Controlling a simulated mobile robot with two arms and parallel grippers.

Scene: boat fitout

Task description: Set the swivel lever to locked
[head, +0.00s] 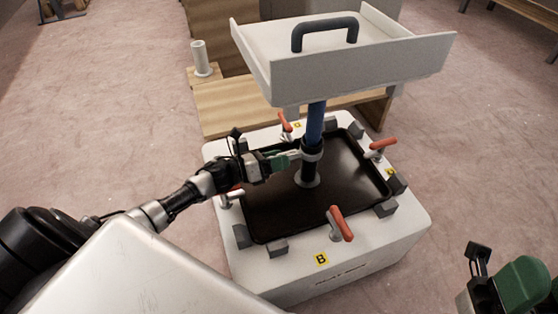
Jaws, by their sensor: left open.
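A grey collar (313,149) rings the post. I cannot pick out the swivel lever for certain; it may be at this collar, partly hidden by my gripper. My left gripper (294,156) is open, its fingertips at the left side of the collar; I cannot tell whether they touch it. My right gripper (480,262) is only partly in view at the lower right, away from the post.
A white tray (360,68) with a dark handle (325,30) tops the post. Red-handled levers (340,222) and grey blocks (277,248) surround the panel; another red-handled lever (380,146) is at the right. A wooden step (228,105) stands behind. Floor is clear at right.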

